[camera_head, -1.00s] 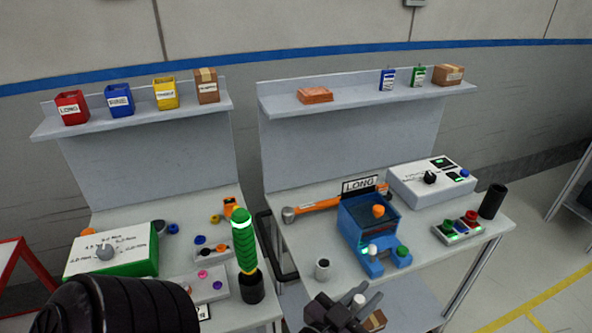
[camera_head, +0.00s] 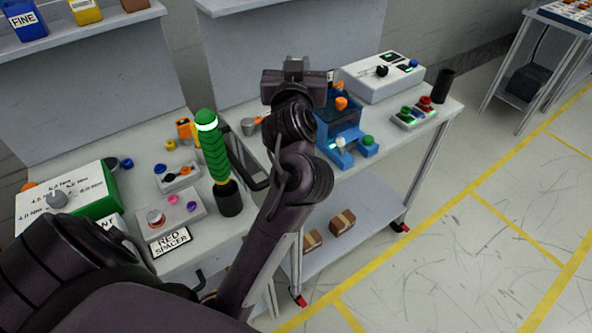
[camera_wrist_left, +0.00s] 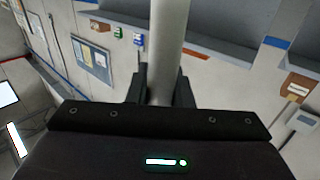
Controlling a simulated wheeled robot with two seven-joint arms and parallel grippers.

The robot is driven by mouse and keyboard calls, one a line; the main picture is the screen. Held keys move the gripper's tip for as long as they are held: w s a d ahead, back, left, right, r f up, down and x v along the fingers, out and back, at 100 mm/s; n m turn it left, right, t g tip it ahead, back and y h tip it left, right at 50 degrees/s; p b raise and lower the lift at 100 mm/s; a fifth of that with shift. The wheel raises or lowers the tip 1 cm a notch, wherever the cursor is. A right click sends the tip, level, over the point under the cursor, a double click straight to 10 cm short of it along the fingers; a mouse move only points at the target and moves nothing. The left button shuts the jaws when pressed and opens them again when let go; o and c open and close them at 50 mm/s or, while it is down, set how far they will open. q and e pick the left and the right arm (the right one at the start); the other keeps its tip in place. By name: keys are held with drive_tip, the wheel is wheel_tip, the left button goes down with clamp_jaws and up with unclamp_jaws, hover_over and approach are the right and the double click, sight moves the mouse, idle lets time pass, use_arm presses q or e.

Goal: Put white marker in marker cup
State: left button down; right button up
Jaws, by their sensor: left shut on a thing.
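My left gripper (camera_head: 294,82) is raised over the left part of the right bench, seen from behind. In the left wrist view its two dark fingers (camera_wrist_left: 160,85) are shut on the white marker (camera_wrist_left: 167,45), a pale cylinder standing up out of the jaws. In the head view the marker is hidden behind the gripper. A black cup (camera_head: 443,86), seemingly the marker cup, stands upright at the right bench's far right corner, well apart from the gripper. My right gripper is not in view.
A green-topped tool (camera_head: 212,150) stands in a black holder on the left bench.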

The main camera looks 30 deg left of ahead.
use_arm(q)
wheel_tip(320, 180, down, 15)
drive_tip(key=shift+f, duration=2.25)
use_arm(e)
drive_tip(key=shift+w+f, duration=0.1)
use_arm(q)
drive_tip(key=shift+f, duration=0.1)
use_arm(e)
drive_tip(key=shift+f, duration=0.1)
use_arm(q)
drive_tip(key=c, duration=1.3)
unclamp_jaws()
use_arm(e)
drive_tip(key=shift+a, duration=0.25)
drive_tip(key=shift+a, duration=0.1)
